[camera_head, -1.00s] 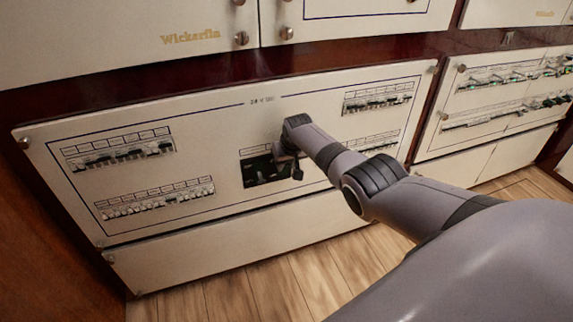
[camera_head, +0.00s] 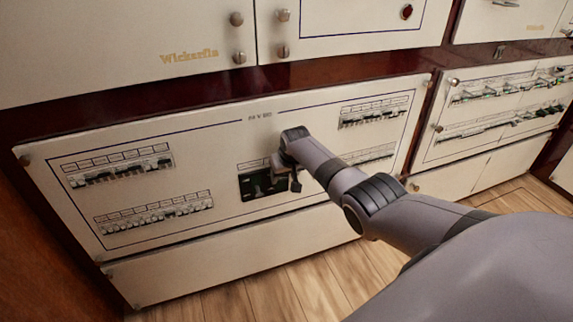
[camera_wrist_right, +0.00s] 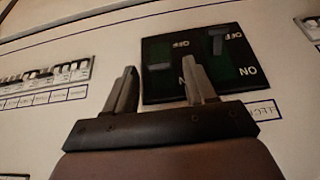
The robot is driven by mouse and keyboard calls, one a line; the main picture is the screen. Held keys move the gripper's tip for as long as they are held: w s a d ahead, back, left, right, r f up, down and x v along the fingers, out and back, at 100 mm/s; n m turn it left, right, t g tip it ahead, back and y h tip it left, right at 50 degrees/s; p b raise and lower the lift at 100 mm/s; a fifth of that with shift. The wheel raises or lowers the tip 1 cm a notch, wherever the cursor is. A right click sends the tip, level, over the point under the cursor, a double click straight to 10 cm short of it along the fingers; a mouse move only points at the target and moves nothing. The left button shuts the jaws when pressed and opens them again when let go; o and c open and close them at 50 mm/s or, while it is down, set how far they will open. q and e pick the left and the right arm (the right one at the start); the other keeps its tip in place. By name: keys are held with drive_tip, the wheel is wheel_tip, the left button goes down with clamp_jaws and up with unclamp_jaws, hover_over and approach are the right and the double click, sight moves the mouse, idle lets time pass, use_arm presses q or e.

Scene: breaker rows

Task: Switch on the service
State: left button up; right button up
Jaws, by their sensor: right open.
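A black switch plate (camera_head: 256,184) with two switches sits low in the middle of the cream breaker panel. In the right wrist view the plate (camera_wrist_right: 218,75) shows upside down, with OFF labels at its upper edge and ON labels at its lower edge. The right-hand switch lever (camera_wrist_right: 217,45) there lies at the OFF end. My left gripper is out of view.
Breaker rows sit left of the plate (camera_head: 118,165) (camera_head: 153,213) and right of it, at the upper right (camera_head: 375,112) and lower right, partly behind my arm. Another breaker panel (camera_head: 430,150) stands farther right. Cream cabinets (camera_head: 120,40) are above; wooden floor (camera_head: 275,295) lies below.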

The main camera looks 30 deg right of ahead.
drive_tip(key=shift+p+v, duration=1.85)
drive_tip(key=shift+v, duration=0.95)
drive_tip(key=s+a+f+n+t+y, duration=0.1)
drive_tip(key=s+a+f+n+t, duration=0.1)
drive_tip(key=s+a+f, duration=0.55)
drive_tip(key=s+a+f+n+t+y, duration=0.1)
drive_tip(key=s+a+f+n, duration=0.3)
drive_tip(key=s, duration=0.6)
drive_tip(key=s+a+r+m+t+y, duration=0.1)
drive_tip(key=s+a+r, duration=0.25)
drive_tip(key=s, duration=0.35)
drive_tip(key=s+a+r+t+y, duration=0.1)
drive_tip(key=s+a+r, duration=0.2)
drive_tip(key=s+a, duration=0.3)
wheel_tip(320, 180, up, 10)
drive_tip(key=s+d+p, duration=0.1)
drive_tip(key=d+p, duration=0.1)
drive_tip(key=p, duration=1)
drive_tip(key=shift+s+d+r+t+h+p, duration=0.2)
drive_tip(key=shift+s+d+t+h+p, duration=0.05)
drive_tip(key=shift+s+t+h+p, duration=0.05)
